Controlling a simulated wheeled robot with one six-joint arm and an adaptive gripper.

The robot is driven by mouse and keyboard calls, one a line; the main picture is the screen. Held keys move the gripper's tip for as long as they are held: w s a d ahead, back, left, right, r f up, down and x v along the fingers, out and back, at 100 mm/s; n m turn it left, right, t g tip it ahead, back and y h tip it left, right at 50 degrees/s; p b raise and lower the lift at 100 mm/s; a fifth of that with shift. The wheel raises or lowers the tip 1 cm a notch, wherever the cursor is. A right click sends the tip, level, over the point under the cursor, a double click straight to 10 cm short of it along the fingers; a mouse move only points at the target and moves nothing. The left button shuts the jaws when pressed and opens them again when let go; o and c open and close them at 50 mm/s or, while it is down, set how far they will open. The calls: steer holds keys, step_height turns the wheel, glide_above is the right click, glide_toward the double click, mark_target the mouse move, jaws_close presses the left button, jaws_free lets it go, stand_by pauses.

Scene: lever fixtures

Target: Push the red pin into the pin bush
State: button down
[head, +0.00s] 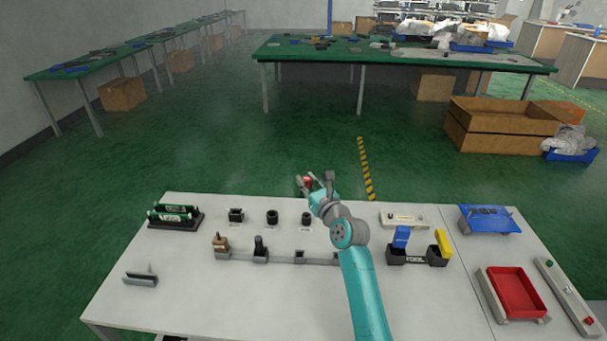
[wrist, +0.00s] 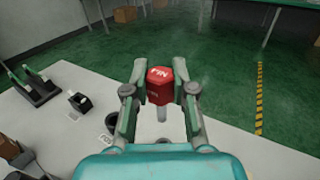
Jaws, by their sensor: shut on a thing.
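The red pin has a faceted red head with white lettering and a pale grey shank. In the wrist view the red pin (wrist: 160,86) sits between the fingers of my gripper (wrist: 160,72), shank pointing down. In the head view my gripper (head: 311,183) is shut on the red pin (head: 307,180), above the table's far edge. Two dark round fittings, a left one (head: 272,217) and a right one (head: 307,218), stand below on the table. Which is the pin bush I cannot tell. A dark ring (wrist: 112,121) shows left of the shank in the wrist view.
On the white table (head: 190,300), a black square fixture (head: 236,214) and a rack with green cylinders (head: 174,217) stand left. A grey rail with tools (head: 287,258) lies in front. A black holder (head: 411,254) and red tray (head: 514,292) stand right.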

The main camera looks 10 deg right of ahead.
stand_by(0.4)
steer(key=shift+s+f, duration=0.1)
steer(key=shift+f, duration=2.75)
steer(key=shift+f, duration=1.05)
steer(key=shift+f, duration=0.3)
